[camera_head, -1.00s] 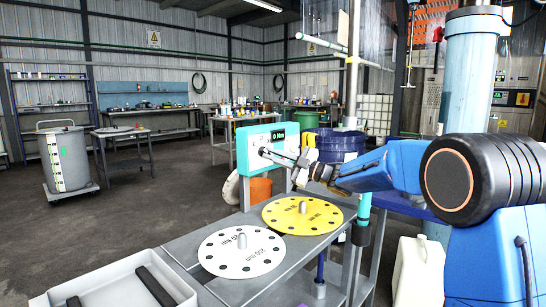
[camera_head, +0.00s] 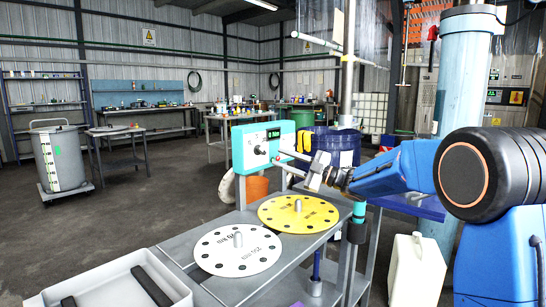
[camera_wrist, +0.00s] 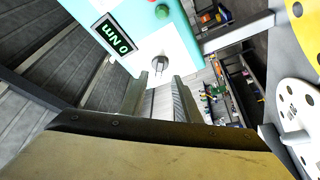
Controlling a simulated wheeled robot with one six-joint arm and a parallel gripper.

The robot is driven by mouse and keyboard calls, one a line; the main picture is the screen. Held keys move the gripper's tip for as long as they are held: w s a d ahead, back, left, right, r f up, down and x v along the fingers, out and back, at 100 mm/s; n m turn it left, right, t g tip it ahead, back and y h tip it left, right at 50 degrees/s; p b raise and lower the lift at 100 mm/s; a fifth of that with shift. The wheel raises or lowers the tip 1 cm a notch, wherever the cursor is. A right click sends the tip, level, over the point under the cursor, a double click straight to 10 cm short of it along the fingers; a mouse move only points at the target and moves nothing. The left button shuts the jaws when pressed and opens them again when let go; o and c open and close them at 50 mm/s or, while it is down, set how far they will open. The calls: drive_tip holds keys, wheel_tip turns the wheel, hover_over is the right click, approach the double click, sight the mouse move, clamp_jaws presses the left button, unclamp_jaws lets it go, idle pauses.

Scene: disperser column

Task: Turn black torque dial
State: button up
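The torque dial (camera_head: 259,150) sits on the front of a teal-edged white control box (camera_head: 240,158). In the wrist view the dial (camera_wrist: 160,64) shows as a small round knob just beyond the fingertips, in line with the space between them. My gripper (camera_head: 278,157) is to the right of the dial in the head view, its two fingers apart and empty. The wrist view also shows my gripper (camera_wrist: 160,82) open. A small gap seems to separate the fingertips from the dial. A lit green display (camera_wrist: 115,38) is on the same panel, with a green button and a red button near it.
A yellow disc (camera_head: 298,213) and a white disc (camera_head: 238,250) lie on the metal table below my gripper. A grey tray (camera_head: 120,285) is at the front left. Open floor lies left of the table.

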drive_tip(key=shift+v, duration=3)
drive_tip(key=shift+s, duration=0.1)
